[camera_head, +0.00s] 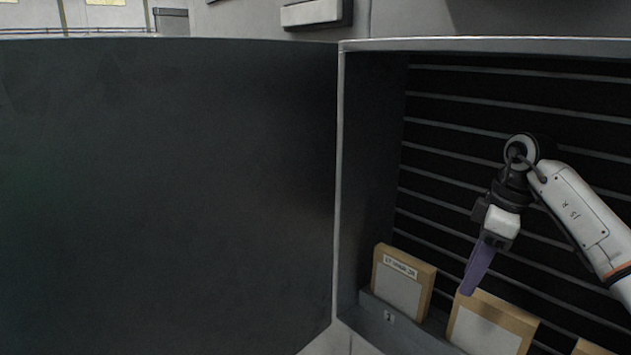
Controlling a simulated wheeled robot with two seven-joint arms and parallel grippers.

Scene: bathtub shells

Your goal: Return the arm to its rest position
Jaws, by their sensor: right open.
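My right arm (590,222) comes in from the right edge and bends down at a dark wrist joint. My right gripper (471,283), with purple fingers, points down and slightly left, in front of the slatted dark back panel. It is open and I see nothing held in it. Its fingertips overlap the top left corner of a tan box (487,325) in the picture; I cannot tell whether they touch it. My left arm and left gripper are out of view.
A second tan box with a label (403,284) stands left of the gripper on a grey ledge (400,332). Part of another box (590,349) shows at bottom right. A large dark panel (165,200) fills the left. A metal-edged side wall (341,190) divides them.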

